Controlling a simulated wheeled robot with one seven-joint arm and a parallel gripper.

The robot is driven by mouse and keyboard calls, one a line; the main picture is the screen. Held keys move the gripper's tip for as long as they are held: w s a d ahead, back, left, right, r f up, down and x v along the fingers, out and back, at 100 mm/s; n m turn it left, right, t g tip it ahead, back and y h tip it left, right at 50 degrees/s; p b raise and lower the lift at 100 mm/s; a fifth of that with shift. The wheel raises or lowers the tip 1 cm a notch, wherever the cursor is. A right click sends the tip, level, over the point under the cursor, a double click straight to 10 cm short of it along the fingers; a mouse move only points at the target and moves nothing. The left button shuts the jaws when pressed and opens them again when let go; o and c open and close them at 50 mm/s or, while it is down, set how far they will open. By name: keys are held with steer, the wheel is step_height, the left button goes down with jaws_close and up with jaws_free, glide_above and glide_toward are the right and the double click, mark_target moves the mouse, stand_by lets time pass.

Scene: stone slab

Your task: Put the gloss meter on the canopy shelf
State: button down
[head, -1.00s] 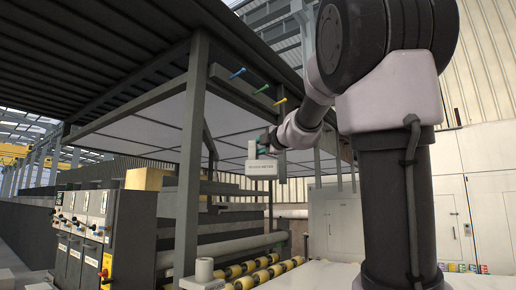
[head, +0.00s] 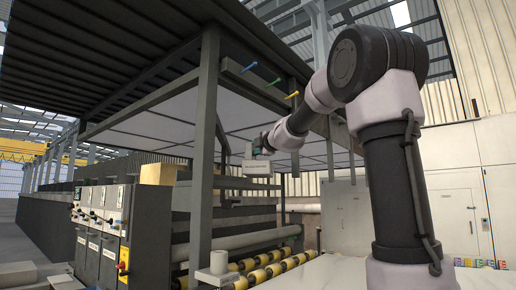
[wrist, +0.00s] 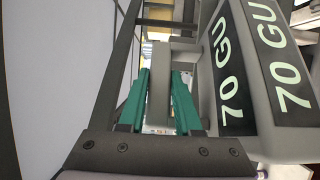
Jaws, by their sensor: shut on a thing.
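My gripper (head: 263,142), with teal fingers, is shut on the gloss meter (head: 257,167), a pale grey block with a dark-edged label, held in the air beside the canopy frame. In the wrist view the fingers (wrist: 159,85) close on a grey upright part of it, and its dark panels reading "70 GU" (wrist: 286,55) show at right. The canopy (head: 110,60) has a dark ribbed roof with pale panels beneath.
A dark post (head: 204,160) and a beam with blue, green and yellow pegs (head: 260,88) stand left of and above the meter. Yellow-ringed rollers (head: 268,272) lie below. A control panel (head: 102,225) is at left, white cabinets (head: 455,215) at right.

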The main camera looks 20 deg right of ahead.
steer(key=f+x, duration=0.2)
steer(key=x, duration=0.7)
steer(key=shift+w, duration=0.2)
stand_by(0.3)
steer(key=c, duration=0.5)
jaws_free()
steer(key=v, duration=1)
steer(key=shift+s, duration=0.4)
